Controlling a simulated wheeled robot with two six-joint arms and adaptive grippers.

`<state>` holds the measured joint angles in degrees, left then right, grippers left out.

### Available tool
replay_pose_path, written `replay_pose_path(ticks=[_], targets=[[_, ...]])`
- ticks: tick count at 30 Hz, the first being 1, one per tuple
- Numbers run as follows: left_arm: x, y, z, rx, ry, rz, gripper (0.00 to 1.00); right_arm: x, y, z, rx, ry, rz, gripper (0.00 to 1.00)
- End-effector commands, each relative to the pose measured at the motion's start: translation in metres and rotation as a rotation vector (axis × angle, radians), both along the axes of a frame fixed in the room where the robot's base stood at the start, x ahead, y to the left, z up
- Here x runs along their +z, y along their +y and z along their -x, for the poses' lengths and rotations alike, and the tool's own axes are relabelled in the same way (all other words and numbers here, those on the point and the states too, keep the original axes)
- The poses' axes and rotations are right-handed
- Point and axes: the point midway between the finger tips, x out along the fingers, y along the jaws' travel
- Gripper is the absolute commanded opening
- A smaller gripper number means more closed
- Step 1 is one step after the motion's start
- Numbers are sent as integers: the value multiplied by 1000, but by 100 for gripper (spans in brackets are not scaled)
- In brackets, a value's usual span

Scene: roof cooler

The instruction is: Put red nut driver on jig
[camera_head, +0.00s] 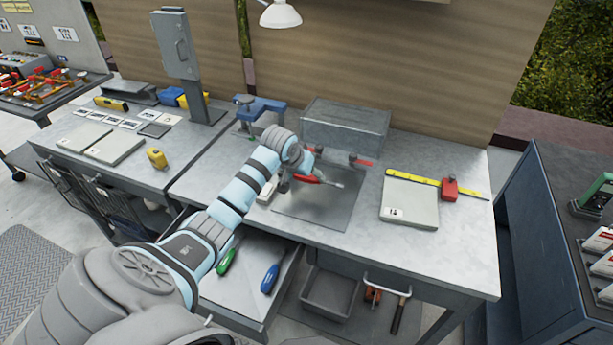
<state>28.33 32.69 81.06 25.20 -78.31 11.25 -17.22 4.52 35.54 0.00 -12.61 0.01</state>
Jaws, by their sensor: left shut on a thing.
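My left gripper (292,178) is shut on the red nut driver (310,179), above a flat dark metal plate (310,213) on the workbench. The driver's red handle is at the jaws and its pale metal shaft points right, roughly level. A low dark fixture with red parts (363,162) stands at the plate's back edge, partly hidden by my arm; I cannot tell whether it or the plate is the jig. I cannot tell whether the driver touches the plate. My right gripper is not in view.
An open drawer (221,290) below holds a green driver (228,258) and a blue driver (269,278). A blue clamp (262,108) and a grey metal box (345,128) stand behind.

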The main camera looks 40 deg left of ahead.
Motion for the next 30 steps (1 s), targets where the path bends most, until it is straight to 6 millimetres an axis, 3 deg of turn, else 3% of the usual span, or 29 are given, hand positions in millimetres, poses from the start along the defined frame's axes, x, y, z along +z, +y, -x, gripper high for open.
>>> replay_pose_path(ticks=[9,18,19,22,30], targets=[[-54,0,0,-1,0,0,35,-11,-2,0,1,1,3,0],[-56,0,0,-2,-1,-1,35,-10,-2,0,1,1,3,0],[-56,0,0,-2,-1,-1,72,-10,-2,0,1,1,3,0],[-55,0,0,-2,-1,-1,88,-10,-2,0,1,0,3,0],[-55,0,0,-2,-1,-1,89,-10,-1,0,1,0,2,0]])
